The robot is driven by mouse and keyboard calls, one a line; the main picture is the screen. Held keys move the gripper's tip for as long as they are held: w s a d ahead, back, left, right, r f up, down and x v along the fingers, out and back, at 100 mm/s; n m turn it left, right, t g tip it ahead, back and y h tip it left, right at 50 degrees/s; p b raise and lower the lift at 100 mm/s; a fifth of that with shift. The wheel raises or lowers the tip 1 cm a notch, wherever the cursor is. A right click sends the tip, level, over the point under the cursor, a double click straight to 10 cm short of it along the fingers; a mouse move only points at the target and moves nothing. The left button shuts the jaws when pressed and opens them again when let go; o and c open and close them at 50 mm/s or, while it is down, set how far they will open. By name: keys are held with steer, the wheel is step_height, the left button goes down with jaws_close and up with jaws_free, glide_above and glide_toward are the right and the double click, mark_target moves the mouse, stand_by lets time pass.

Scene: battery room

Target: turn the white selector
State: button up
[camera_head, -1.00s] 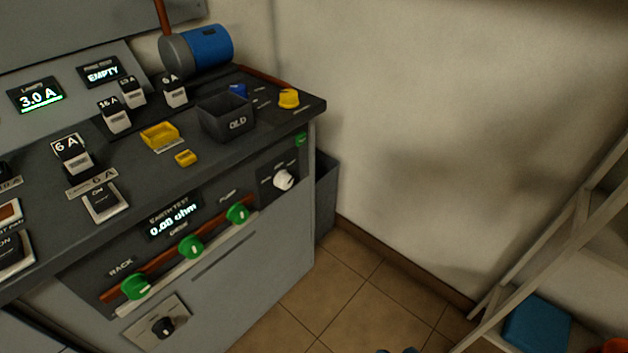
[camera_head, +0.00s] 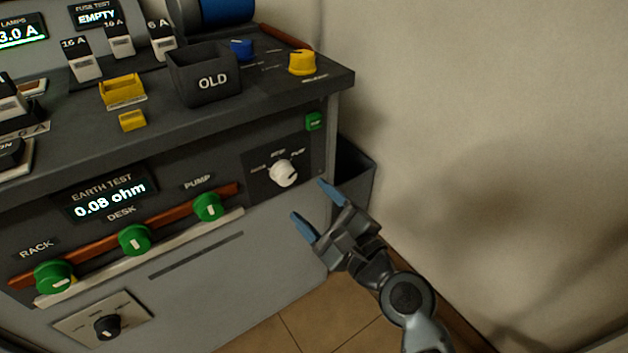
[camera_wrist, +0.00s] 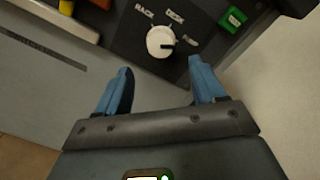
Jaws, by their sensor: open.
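The white selector (camera_head: 284,173) is a round knob on a dark plate on the front face of the desk, near its right end. Labels sit around it, and in the wrist view the selector (camera_wrist: 160,41) has a dark pointer mark towards the right, near the rightmost label. My gripper (camera_head: 308,202) has blue fingertips and is open and empty. It is just below and to the right of the selector in the head view. In the wrist view the open fingers (camera_wrist: 160,80) point towards the selector, which lies beyond the tips, apart from them.
Green knobs (camera_head: 134,240) line the panel left of the selector, and a black knob (camera_head: 107,327) is below. A small green button (camera_head: 314,121) is above right. The desk top overhangs, with a yellow knob (camera_head: 302,62) near its corner. A dark bin (camera_head: 352,180) stands beside the desk.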

mark_target(290, 179)
steer(key=shift+x, duration=3.9)
steer(key=shift+c, duration=0.5)
steer(key=c, duration=1)
steer(key=shift+o, duration=0.2)
